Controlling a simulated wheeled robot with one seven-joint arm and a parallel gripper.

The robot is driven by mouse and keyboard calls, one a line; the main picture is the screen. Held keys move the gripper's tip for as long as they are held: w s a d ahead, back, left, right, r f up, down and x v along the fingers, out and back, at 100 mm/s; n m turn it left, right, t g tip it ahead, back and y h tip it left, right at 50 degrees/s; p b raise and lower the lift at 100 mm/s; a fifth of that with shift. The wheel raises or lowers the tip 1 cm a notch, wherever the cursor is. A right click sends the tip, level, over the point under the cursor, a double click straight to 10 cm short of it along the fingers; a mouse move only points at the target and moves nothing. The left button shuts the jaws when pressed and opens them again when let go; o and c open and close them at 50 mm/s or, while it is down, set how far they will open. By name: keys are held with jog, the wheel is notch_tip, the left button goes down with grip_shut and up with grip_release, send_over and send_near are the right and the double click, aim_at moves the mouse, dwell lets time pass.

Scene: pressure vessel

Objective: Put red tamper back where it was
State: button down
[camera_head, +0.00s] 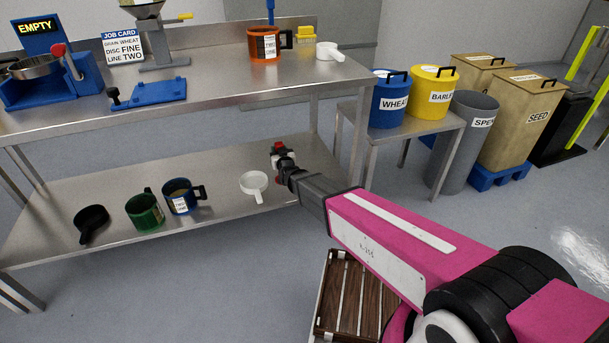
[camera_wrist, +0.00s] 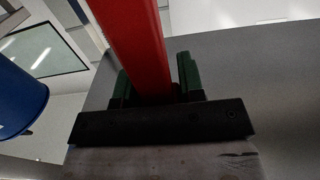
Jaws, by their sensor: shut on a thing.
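My gripper (camera_head: 281,153) is shut on the red tamper, seen as a small red piece (camera_head: 278,146) in the head view. In the wrist view the tamper is a long red bar (camera_wrist: 138,45) between my dark green fingertips (camera_wrist: 160,85), running up out of the picture. Its ends are hidden there. In the head view my gripper appears over the right end of the steel bench's lower shelf (camera_head: 225,195), below the bench top (camera_head: 215,80). I cannot tell whether the tamper touches anything.
An orange mug (camera_head: 264,45) stands above. A side table (camera_head: 425,132) with bins is at right; a slatted wooden crate (camera_head: 350,290) is in front.

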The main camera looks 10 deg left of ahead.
jog(key=w+d+f, duration=0.7)
jog(key=f, duration=0.3)
jog(key=shift+w, duration=0.3)
jog(key=shift+a+f, duration=0.1)
jog(key=shift+f, duration=0.05)
jog(key=c, duration=0.7)
grip_release()
jog(key=shift+c, duration=0.2)
